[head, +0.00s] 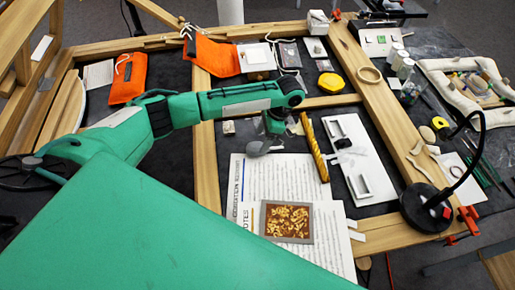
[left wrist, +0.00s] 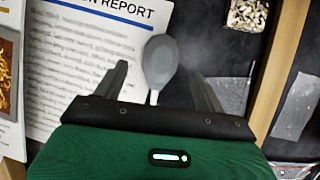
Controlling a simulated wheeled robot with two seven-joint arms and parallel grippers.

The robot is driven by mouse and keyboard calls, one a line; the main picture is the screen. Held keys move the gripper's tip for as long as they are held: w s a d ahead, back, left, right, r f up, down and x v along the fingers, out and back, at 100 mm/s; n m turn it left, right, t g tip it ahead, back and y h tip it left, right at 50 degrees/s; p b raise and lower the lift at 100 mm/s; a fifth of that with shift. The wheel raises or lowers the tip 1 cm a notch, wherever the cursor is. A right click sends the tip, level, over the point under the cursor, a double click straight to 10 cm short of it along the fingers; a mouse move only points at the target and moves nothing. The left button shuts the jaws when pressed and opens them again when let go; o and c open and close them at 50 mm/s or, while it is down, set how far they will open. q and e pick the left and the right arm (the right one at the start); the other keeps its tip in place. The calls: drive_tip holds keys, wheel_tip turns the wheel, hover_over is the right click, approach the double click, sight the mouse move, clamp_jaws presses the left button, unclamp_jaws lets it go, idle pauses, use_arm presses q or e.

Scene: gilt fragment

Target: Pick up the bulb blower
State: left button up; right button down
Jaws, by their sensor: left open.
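The bulb blower is grey, with a rounded bulb (left wrist: 160,58) and a thin pale nozzle pointing toward my wrist in the left wrist view. It lies at the edge of the printed report (left wrist: 85,60), partly over the dark surface. In the head view the bulb blower (head: 255,148) shows small, just left of my gripper. My left gripper (left wrist: 158,72) is open, its two dark fingers on either side of the blower with gaps to both. In the head view my left gripper (head: 272,130) hangs over that spot. My right gripper is not in view.
A gilded strip (head: 314,148) and a white tray (head: 358,185) lie right of the blower. A framed gilt picture (head: 287,222) lies on the papers. Wooden beams (head: 205,165) border the area. A black lamp (head: 425,208) stands at the right.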

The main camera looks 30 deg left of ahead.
sight(257, 144)
use_arm(q)
drive_tip(key=shift+s+a+f+p, duration=0.2)
drive_tip(key=shift+f+p, duration=0.05)
drive_tip(key=shift+p, duration=0.1)
drive_tip(key=p+x, duration=0.1)
drive_tip(key=x, duration=0.3)
drive_tip(key=shift+a, duration=0.1)
drive_tip(key=shift+f, duration=0.15)
drive_tip(key=shift+c, duration=0.4)
drive_tip(key=c, duration=1.1)
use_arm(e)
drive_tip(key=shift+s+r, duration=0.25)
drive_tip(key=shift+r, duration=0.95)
use_arm(q)
drive_tip(key=shift+o, duration=0.2)
